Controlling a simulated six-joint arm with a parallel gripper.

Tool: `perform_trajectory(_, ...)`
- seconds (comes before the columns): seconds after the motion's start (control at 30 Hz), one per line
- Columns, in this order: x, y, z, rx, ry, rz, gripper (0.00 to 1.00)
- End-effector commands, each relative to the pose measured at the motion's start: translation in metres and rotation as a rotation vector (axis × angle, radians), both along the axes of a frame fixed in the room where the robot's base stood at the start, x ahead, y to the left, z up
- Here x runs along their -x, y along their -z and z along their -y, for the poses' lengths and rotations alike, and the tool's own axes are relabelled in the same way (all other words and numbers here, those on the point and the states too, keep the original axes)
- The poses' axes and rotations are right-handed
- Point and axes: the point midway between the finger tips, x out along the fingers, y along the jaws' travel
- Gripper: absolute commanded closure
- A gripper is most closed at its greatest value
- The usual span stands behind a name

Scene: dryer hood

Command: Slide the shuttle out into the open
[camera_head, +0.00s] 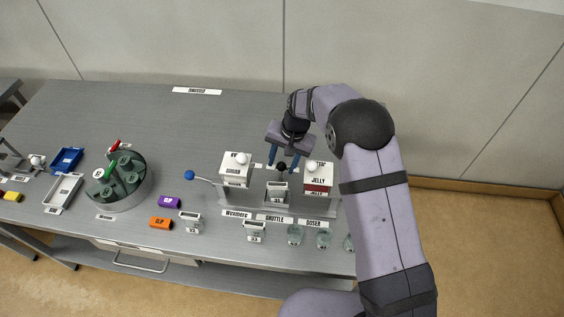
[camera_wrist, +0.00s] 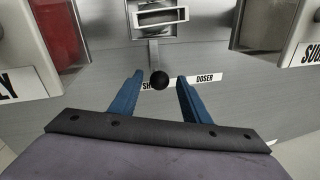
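The shuttle (camera_head: 277,190) is a small grey-white box between the two white hoppers; it also shows at the top of the wrist view (camera_wrist: 160,16). A rod (camera_wrist: 154,52) with a black ball knob (camera_wrist: 159,80) sticks out from its far side. The knob also shows in the head view (camera_head: 281,167). My gripper (camera_head: 282,165) is open, with its blue fingers down on the far side of the shuttle. In the wrist view, the knob lies between the fingertips (camera_wrist: 159,76) with a gap on each side. I see no contact.
A white hopper (camera_head: 236,169) stands left of the shuttle and a red-and-white JELLY hopper (camera_head: 318,178) stands right. A blue-knobbed lever (camera_head: 190,175) sticks out left. Glass jars (camera_head: 295,235) and a small container (camera_head: 254,231) stand in front. The table behind (camera_head: 220,120) is clear.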

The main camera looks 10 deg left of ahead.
Motion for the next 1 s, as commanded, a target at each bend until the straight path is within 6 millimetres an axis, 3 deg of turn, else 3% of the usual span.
perform_trajectory(0.27, 0.0, -0.005, 0.001, 0.0, 0.0, 0.0, 0.57)
perform_trajectory(0.7, 0.002, -0.058, 0.012, -0.001, 0.001, 0.002, 0.57)
perform_trajectory(1.0, 0.003, -0.072, 0.014, 0.0, 0.0, 0.0, 0.57)
